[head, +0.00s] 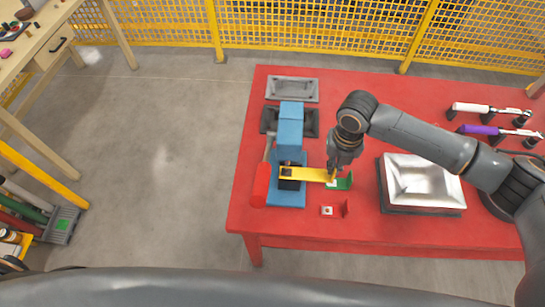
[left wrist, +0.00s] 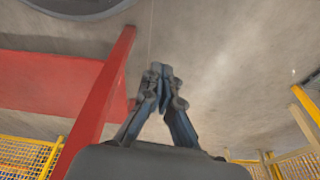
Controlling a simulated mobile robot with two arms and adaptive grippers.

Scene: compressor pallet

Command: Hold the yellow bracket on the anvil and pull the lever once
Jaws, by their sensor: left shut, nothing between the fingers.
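The blue press (head: 291,135) stands at the left of the red table. Its lever with a red grip (head: 262,184) hangs at the press's left side. The yellow bracket (head: 308,174) reaches from under the press head, over the dark anvil (head: 289,184), to the right. Whether it touches the anvil is unclear. My right gripper (head: 332,174) is at the bracket's right end and looks shut on it; the fingertips are small here. My left gripper (left wrist: 160,78) is shut and empty in the left wrist view, apart from the press; it does not show in the head view.
A green bracket (head: 345,182) and a red bracket (head: 334,211) lie right of the press. A silver tray (head: 424,180) is further right.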

